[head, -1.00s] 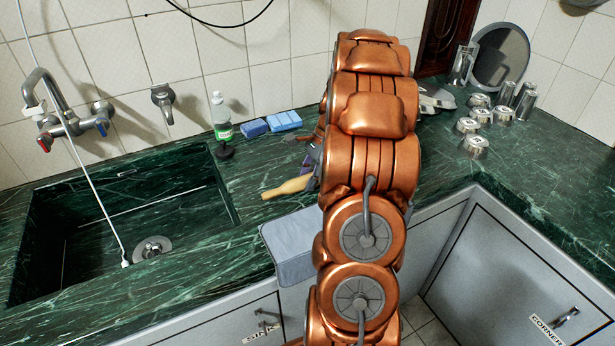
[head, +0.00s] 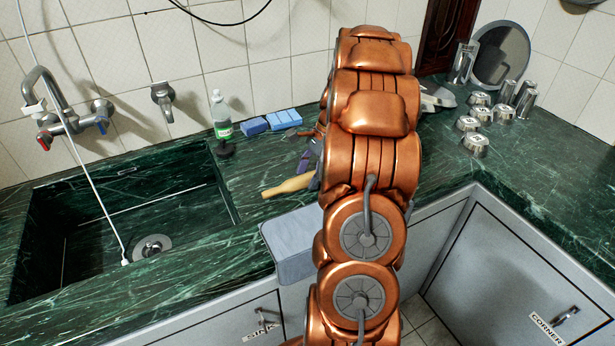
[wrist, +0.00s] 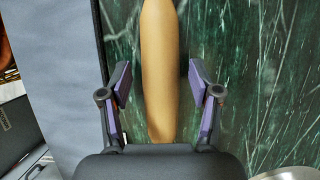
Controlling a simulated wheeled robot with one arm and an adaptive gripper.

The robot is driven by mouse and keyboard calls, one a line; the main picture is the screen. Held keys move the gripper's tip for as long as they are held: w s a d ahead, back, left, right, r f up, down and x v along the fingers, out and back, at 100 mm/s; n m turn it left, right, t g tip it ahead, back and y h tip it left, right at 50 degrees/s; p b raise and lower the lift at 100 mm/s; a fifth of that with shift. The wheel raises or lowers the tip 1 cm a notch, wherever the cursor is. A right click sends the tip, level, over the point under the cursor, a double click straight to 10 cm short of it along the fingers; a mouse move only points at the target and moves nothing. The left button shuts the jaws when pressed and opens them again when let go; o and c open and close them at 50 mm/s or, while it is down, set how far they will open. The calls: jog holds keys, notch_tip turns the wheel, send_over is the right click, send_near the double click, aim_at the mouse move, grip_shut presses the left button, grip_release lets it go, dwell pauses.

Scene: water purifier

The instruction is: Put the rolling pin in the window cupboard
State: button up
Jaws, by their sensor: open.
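The rolling pin (head: 288,186) is tan and lies on the green counter near its front edge, right of the sink. In the head view its right part is hidden by my arm. In the wrist view the rolling pin (wrist: 159,40) runs lengthwise between my fingers, with its near end close to the palm. My gripper (wrist: 160,84) is open, with a purple-padded finger on each side of the pin and gaps showing. In the head view only a bit of my gripper (head: 311,160) shows beside my arm. I see no cupboard labelled as the window one.
A sink (head: 130,215) lies to the left, with a bottle (head: 221,117) and blue sponges (head: 284,120) behind. A grey cloth (head: 292,245) hangs over the front edge. Metal cups (head: 475,144) stand at right. Cupboards below are labelled sink (head: 262,330) and corner (head: 545,328).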

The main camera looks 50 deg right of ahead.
jog(key=b+v, duration=0.1)
jog(key=v, duration=1)
jog(key=shift+r, duration=0.2)
